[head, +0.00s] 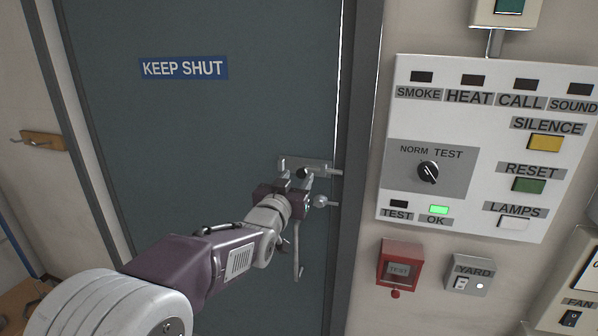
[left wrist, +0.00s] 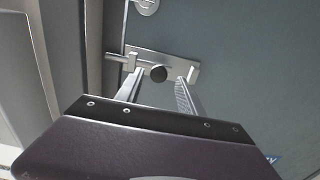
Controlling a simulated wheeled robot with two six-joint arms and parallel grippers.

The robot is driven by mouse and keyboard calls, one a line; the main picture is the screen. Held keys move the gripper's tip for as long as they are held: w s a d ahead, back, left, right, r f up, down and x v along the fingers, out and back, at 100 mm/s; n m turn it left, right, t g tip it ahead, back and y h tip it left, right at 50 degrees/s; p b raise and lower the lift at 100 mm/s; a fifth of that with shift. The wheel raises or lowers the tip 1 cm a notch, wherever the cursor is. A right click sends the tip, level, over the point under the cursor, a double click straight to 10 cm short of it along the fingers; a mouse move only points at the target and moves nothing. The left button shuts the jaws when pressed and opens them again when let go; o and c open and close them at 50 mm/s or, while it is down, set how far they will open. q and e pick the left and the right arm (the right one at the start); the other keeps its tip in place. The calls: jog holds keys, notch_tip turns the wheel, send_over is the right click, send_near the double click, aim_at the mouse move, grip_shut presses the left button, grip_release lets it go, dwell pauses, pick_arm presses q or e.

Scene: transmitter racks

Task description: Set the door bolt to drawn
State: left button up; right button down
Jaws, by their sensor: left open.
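The door bolt (head: 318,165) is a light metal plate and rod on the dark grey-blue door (head: 200,130), near its right edge. The rod's tip points right, reaching the door edge by the frame. Its round black knob (head: 302,173) also shows in the left wrist view (left wrist: 158,73), where the bolt plate (left wrist: 150,55) lies just beyond my fingers. My left gripper (head: 297,181) is open, with one finger on each side of the knob; in the left wrist view (left wrist: 158,88) I see a gap between knob and fingers. I cannot tell the depth left. My right gripper is out of view.
A round metal fitting (head: 320,201) and a hanging metal lever (head: 297,262) sit just below the bolt. A blue KEEP SHUT sign (head: 184,68) is on the door. Right of the frame are an alarm panel (head: 400,150), a red call box (head: 399,262) and a YARD switch (head: 468,274).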

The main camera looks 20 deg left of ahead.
pick_arm(q)
jog(key=shift+w+d, duration=0.25)
jog(key=shift+w, duration=0.9)
jog(key=shift+a, duration=0.1)
grip_shut()
dwell(0.4)
